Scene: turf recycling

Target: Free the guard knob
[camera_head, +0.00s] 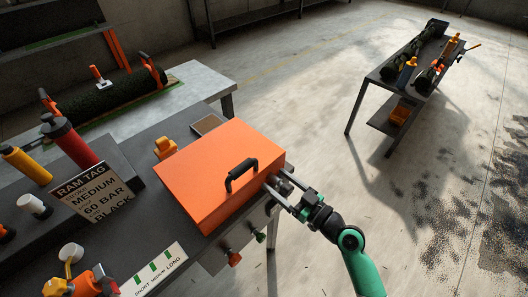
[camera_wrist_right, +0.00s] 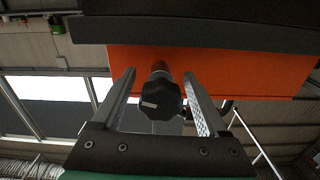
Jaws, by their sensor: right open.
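The orange guard (camera_head: 215,175) is a closed box-like cover with a black handle (camera_head: 241,175), lying on the dark bench. The guard knob (camera_wrist_right: 161,98) is black and lobed with a small white mark, on a stem at the guard's side. My right gripper (camera_head: 281,185) is at the guard's right side. In the right wrist view its two fingers (camera_wrist_right: 162,80) stand open on either side of the knob, with visible gaps, so it is not gripped. The knob is small and partly hidden by the fingers in the head view. My left gripper is not in view.
A ram tag sign (camera_head: 92,192) and a red cylinder (camera_head: 70,141) stand left of the guard. A short-medium-long strip (camera_head: 153,269) lies in front. Red and green knobs (camera_head: 235,258) are below the bench edge. A side table (camera_head: 386,68) stands far right across clear floor.

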